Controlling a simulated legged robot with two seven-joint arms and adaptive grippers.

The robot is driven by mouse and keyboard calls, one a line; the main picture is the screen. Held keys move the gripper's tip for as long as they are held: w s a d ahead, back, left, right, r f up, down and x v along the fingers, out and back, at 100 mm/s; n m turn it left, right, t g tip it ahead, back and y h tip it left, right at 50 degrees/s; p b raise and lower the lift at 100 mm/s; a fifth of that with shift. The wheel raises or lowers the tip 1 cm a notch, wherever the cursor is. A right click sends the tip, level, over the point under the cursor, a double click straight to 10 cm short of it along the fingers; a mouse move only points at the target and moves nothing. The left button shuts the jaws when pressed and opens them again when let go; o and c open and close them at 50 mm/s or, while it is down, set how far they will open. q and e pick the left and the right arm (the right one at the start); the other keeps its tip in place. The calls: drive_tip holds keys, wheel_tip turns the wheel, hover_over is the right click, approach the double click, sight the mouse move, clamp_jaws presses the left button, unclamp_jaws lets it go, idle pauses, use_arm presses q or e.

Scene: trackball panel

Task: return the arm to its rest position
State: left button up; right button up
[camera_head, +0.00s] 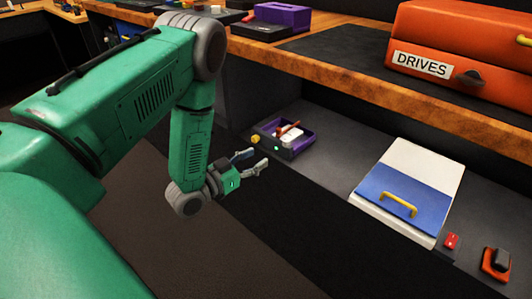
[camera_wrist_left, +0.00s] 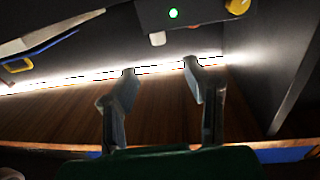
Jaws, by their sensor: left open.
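My left arm (camera_head: 190,150) is green with grey joints and reaches in from the left in the head view. It bends down at the elbow. My left gripper (camera_head: 262,161) is open and empty, in front of the dark lower shelf and close to the small purple tray (camera_head: 301,145). In the left wrist view the two fingers of the left gripper (camera_wrist_left: 157,82) stand apart with nothing between them. My right gripper is not in view.
A white and blue box with a yellow handle (camera_head: 412,185) lies on the lower shelf. A wooden counter (camera_head: 380,95) overhangs the shelf and carries an orange DRIVES case (camera_head: 470,45). Dark floor lies below the gripper.

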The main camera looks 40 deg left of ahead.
use_arm(q)
drive_tip(key=shift+s, duration=0.2)
idle(0.5)
drive_tip(key=s+d+f+g+y+p, duration=0.1)
drive_tip(key=s+d+f+g+p, duration=0.2)
drive_tip(key=d+g+p, duration=0.2)
drive_tip(key=s+d+g+p, duration=0.2)
drive_tip(key=s+g, duration=0.2)
drive_tip(key=s, duration=0.4)
drive_tip(key=s+d+n+g+y+p, duration=0.1)
drive_tip(key=s+g, duration=0.3)
drive_tip(key=s, duration=0.4)
drive_tip(key=s+d+g+y+p, duration=0.1)
drive_tip(key=s+d+g+p, duration=0.2)
drive_tip(key=s, duration=0.5)
drive_tip(key=shift+d+g+p, duration=0.4)
drive_tip(key=shift+g+p, duration=0.1)
drive_tip(key=shift+g, duration=0.1)
drive_tip(key=shift+s, duration=0.1)
